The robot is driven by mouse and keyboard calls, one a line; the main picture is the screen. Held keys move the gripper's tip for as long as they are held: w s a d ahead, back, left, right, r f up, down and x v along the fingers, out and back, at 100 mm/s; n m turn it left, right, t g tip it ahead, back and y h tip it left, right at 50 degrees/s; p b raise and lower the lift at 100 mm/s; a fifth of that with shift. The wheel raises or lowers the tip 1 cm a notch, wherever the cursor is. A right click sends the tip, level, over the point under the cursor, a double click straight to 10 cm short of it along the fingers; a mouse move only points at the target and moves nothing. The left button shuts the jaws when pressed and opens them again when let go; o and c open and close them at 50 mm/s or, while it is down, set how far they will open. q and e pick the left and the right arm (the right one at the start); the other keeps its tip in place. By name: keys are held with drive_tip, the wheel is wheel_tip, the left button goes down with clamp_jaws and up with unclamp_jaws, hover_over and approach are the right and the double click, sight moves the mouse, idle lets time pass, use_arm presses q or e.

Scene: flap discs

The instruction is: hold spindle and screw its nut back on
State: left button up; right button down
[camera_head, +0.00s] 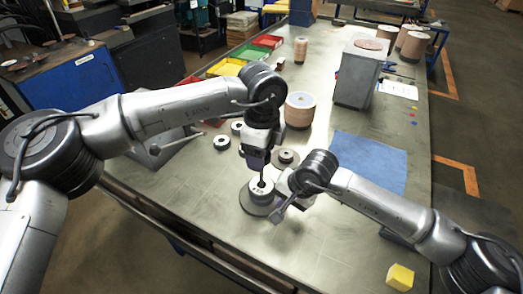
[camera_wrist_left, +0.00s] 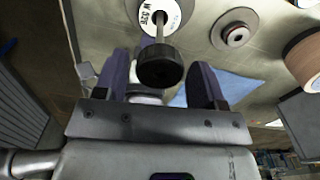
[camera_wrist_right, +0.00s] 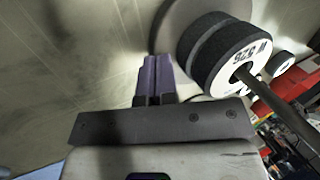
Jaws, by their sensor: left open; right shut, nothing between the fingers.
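The spindle stands upright on the table, with a round grey base plate (camera_head: 250,205) under a stack of dark flap discs (camera_head: 258,193). The stack has a white printed top face (camera_wrist_left: 150,14), and a thin bare rod (camera_wrist_left: 160,28) rises from it. A black knurled nut (camera_wrist_left: 160,66) is at the rod's upper end in the left wrist view. My left gripper (camera_head: 258,165) is above the spindle, open, with a finger on each side of the nut and gaps visible. My right gripper (camera_wrist_right: 157,80) is shut and empty, low beside the discs (camera_wrist_right: 222,50), near the base plate. Whether it touches is unclear.
A second small disc with a hub (camera_head: 286,157) lies just behind the spindle. Several loose discs (camera_head: 222,142) lie to the left. A tan cylinder (camera_head: 300,110), a grey box (camera_head: 358,75) and coloured bins (camera_head: 228,67) stand farther back. A blue mat (camera_head: 370,160) and yellow cube (camera_head: 400,277) are at right.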

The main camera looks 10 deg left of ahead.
use_arm(q)
drive_tip(key=shift+c, duration=0.4)
drive_tip(key=c, duration=0.6)
drive_tip(key=m, duration=0.7)
drive_tip(key=shift+f+m, duration=0.1)
drive_tip(key=shift+m, duration=0.2)
drive_tip(key=m, duration=0.6)
drive_tip(key=shift+m, duration=0.4)
drive_tip(key=m, duration=0.6)
drive_tip(key=shift+f+m, duration=0.1)
drive_tip(key=shift+m, duration=0.2)
drive_tip(key=m, duration=0.7)
drive_tip(key=shift+m, duration=0.4)
